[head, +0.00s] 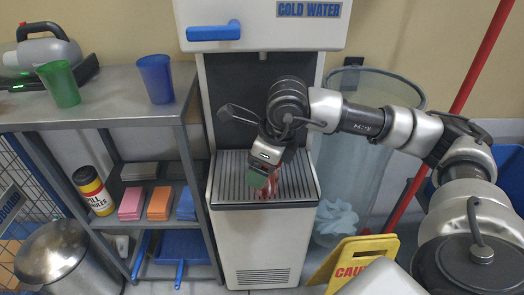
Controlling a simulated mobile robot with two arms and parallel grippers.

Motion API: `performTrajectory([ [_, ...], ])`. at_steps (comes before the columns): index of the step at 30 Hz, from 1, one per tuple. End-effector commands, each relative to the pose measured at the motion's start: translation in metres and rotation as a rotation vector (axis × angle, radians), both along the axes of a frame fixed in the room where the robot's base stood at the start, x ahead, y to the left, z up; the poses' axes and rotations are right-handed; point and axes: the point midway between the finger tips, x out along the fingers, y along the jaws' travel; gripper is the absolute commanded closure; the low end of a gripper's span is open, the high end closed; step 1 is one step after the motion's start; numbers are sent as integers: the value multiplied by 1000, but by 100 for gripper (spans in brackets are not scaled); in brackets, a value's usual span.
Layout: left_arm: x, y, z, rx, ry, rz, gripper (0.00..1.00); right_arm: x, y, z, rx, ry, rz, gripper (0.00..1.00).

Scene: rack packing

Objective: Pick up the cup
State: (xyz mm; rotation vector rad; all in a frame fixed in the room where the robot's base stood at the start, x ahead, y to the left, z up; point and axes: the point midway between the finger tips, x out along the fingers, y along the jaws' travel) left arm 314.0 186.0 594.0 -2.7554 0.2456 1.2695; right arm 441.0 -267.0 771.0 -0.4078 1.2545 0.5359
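A small red thing (270,187), which may be a cup, shows at the drip tray (235,172) of the cold water dispenser. My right gripper (265,182) is right over it and hides most of it. I cannot tell whether the fingers are shut on it or apart around it. A green cup (60,84) and a blue cup (156,79) stand on the grey metal shelf top (110,100) at the left, well away from the gripper. My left gripper is not in view.
The water dispenser (265,240) has a blue handle (214,32) above the tray. A clear bin (350,160) stands right of it, behind my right arm. A yellow caution sign (355,258) is in front. A grey appliance (42,48) sits on the shelf top.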

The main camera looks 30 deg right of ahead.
Motion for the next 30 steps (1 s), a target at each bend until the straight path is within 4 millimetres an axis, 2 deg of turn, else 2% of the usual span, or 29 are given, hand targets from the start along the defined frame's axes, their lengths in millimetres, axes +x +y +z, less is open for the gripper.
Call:
performTrajectory([
  [6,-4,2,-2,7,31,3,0,-23,14,0,0,0,2,54],
  [15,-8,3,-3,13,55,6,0,-46,29,0,1,0,1,54],
  [30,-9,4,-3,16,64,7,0,-63,39,0,0,0,0,54],
])
